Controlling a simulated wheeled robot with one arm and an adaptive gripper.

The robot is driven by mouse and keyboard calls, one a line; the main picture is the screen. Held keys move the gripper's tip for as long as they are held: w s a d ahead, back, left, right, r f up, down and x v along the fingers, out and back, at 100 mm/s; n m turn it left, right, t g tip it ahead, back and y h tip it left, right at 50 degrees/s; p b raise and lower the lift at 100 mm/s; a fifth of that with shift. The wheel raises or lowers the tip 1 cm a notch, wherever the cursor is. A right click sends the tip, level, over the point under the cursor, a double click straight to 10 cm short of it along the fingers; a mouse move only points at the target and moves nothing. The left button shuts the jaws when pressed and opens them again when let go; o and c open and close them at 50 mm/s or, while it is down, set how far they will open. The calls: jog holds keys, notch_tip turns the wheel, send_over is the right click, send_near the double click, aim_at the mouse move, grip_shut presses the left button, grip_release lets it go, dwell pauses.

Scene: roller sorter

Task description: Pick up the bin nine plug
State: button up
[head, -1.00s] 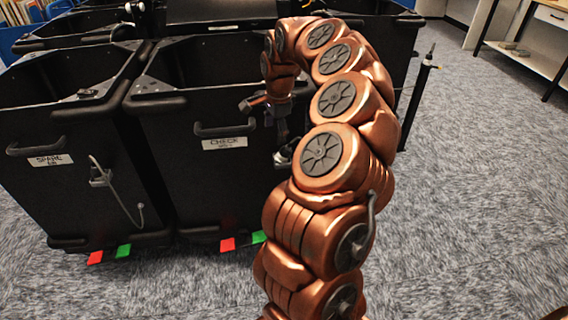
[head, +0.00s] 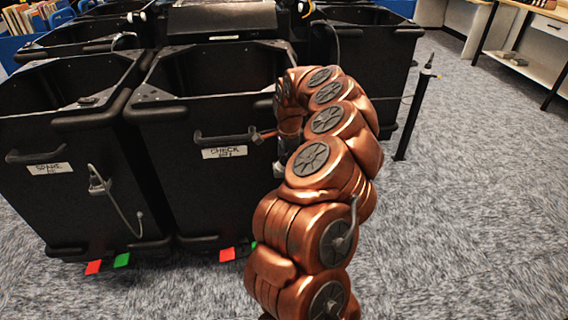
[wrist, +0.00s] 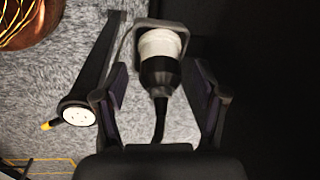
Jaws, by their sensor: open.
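A plug with a white upper body and black lower body (wrist: 160,70) hangs in a grey bracket in the wrist view, with a black cable running down from it. I cannot read a bin number on it. In the head view my gripper (head: 283,160) is mostly hidden behind my arm, beside the right side of the bin labelled CHECK (head: 180,150). The plug cannot be made out there.
A bin labelled SPARE (head: 75,200) stands left of the CHECK bin, with a hanging cable on its front. A slim black post (head: 413,120) stands right of my arm. Carpet is clear at the right. A bench (head: 540,65) is at the back right.

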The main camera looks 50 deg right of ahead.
grip_shut()
dwell(0.7)
jog(key=shift+r, duration=1.85)
jog(key=s+a+r+b, duration=0.1)
jog(key=s+a+b, duration=0.1)
jog(key=s+a, duration=0.8)
jog(key=shift+s+a+r, duration=0.15)
jog(key=shift+s+a, duration=0.2)
jog(key=shift+s, duration=0.6)
